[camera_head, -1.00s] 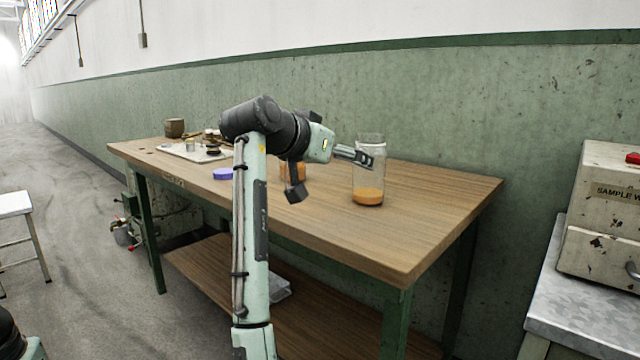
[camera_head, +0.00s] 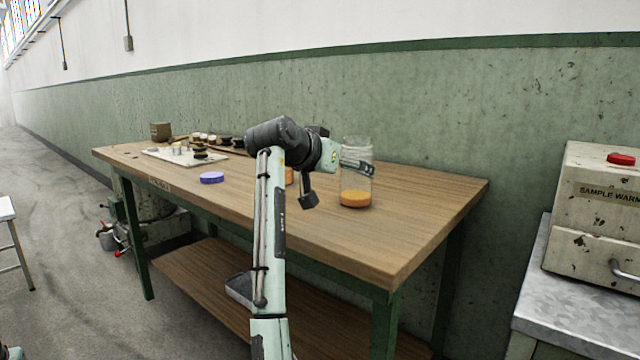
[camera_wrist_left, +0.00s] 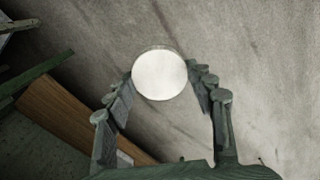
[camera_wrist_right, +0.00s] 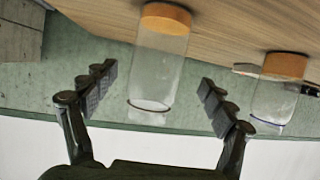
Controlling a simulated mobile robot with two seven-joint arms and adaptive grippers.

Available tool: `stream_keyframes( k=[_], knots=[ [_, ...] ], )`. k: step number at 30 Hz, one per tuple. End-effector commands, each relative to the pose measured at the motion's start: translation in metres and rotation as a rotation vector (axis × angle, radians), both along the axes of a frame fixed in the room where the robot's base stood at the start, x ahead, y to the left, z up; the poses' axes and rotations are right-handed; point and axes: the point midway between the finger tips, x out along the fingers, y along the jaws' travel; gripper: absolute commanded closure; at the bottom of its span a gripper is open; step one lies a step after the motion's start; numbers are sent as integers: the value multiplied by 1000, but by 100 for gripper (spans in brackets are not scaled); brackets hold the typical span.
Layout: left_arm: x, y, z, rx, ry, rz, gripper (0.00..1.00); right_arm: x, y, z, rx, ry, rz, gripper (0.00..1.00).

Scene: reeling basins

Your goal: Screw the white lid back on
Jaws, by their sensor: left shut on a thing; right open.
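The white lid (camera_wrist_left: 160,75) is held between the fingers of my left gripper (camera_wrist_left: 165,90), seen in the left wrist view over grey floor. The left gripper is outside the head view. A clear glass jar (camera_head: 357,185) with orange contents stands upright on the table, with no lid visible on its mouth. My right gripper (camera_head: 360,168) is open at the jar's upper part. In the right wrist view, which is upside down, the jar (camera_wrist_right: 160,65) lies between the open fingers; contact is not clear.
A second jar (camera_wrist_right: 275,95) with orange contents stands nearby, mostly hidden by my right arm in the head view. A purple lid (camera_head: 212,178) lies on the wooden table (camera_head: 420,215). The table's right part is clear.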

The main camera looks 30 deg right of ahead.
Motion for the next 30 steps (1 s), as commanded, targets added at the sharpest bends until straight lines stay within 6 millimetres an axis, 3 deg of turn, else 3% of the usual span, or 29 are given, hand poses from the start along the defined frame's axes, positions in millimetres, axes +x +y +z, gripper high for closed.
stream_keyframes(
  k=[12, 22, 30],
  knots=[
    [0, 0, 0, 0, 0, 0, 55, 20, -45, -11, -1, 1, -1, 16],
    [0, 0, 0, 0, 0, 0, 55, 21, -46, -12, 0, 0, -1, 16],
    [0, 0, 0, 0, 0, 0, 55, 21, -46, -12, 0, 0, 0, 47]
  ],
)
